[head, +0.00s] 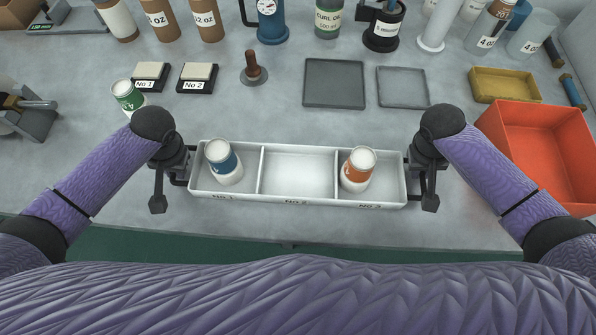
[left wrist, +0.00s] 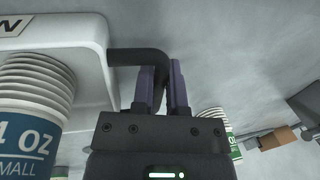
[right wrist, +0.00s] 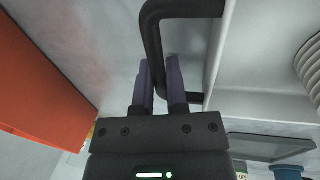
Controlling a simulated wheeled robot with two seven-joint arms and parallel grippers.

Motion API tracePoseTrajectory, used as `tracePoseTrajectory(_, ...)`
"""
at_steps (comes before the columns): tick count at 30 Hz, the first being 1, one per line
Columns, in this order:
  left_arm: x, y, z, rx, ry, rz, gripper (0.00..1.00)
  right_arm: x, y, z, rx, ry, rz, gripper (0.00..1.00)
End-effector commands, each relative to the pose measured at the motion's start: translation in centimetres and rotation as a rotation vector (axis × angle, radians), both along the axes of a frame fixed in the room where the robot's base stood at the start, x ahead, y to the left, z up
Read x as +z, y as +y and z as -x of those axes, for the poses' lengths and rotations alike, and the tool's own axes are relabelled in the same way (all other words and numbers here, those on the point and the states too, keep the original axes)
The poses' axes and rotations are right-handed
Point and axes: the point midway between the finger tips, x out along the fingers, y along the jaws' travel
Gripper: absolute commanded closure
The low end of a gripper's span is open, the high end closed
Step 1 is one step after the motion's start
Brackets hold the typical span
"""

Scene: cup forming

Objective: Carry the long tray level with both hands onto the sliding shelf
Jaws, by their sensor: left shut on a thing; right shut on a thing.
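The long white tray (head: 298,196) has three compartments and lies across the front of the head view, looking about level. A blue-labelled cup stack (head: 223,165) stands in its left compartment and an orange-labelled one (head: 357,172) in its right compartment; the middle one is empty. My left gripper (head: 180,172) is shut on the tray's left black handle (left wrist: 150,62). My right gripper (head: 416,170) is shut on its right black handle (right wrist: 153,35). I cannot tell whether the tray touches the table. I cannot make out a sliding shelf.
An orange-red bin (head: 535,150) stands close to my right arm. A green-labelled cup stack (head: 128,97) is by my left gripper. The grey table (head: 290,120) is bare just behind the tray.

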Motion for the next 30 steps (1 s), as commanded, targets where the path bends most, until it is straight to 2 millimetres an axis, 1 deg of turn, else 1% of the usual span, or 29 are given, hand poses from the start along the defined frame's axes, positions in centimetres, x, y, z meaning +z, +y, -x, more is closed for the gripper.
tracePoseTrajectory(26,0.05,-0.05,-0.04,0.000,-0.002,0.001,1.00,0.05,0.05,-0.03,0.000,-0.001,-0.002,1.00)
tracePoseTrajectory(30,0.82,-0.05,-0.07,-0.001,-0.003,0.001,1.00,0.81,0.06,-0.06,0.001,-0.003,-0.002,1.00)
